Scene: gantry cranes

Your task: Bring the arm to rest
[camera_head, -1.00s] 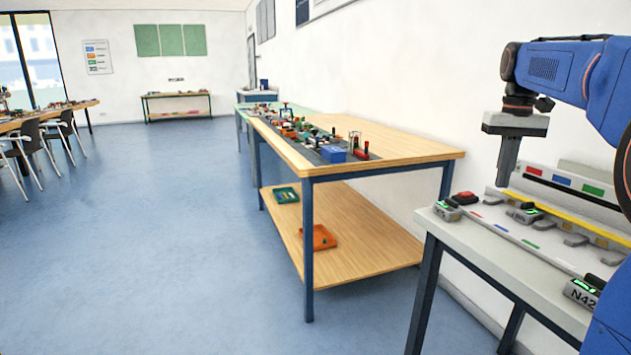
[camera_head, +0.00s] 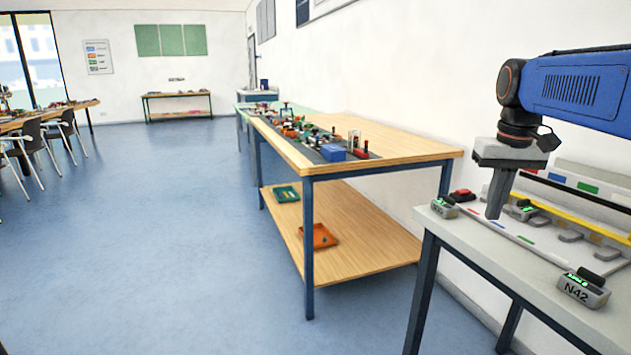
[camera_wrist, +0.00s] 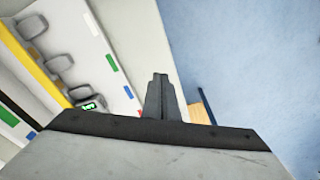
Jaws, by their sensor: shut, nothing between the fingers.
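My gripper (camera_head: 494,215) points down over the left part of the white side table (camera_head: 462,229) at the right. Its fingers are together with nothing between them. In the wrist view the closed fingers (camera_wrist: 161,82) stand above the table's edge and the blue floor. My blue arm reaches in from the right edge of the head view. The fingertips look near the table top, but I cannot tell whether they touch it.
A grey device marked N42 (camera_head: 583,290) sits at the table's front right. Other small devices (camera_head: 444,207) and a red button (camera_head: 463,195) stand at its left end. A wooden workbench (camera_head: 400,152) with loose parts is to the left. The floor (camera_head: 150,230) is clear.

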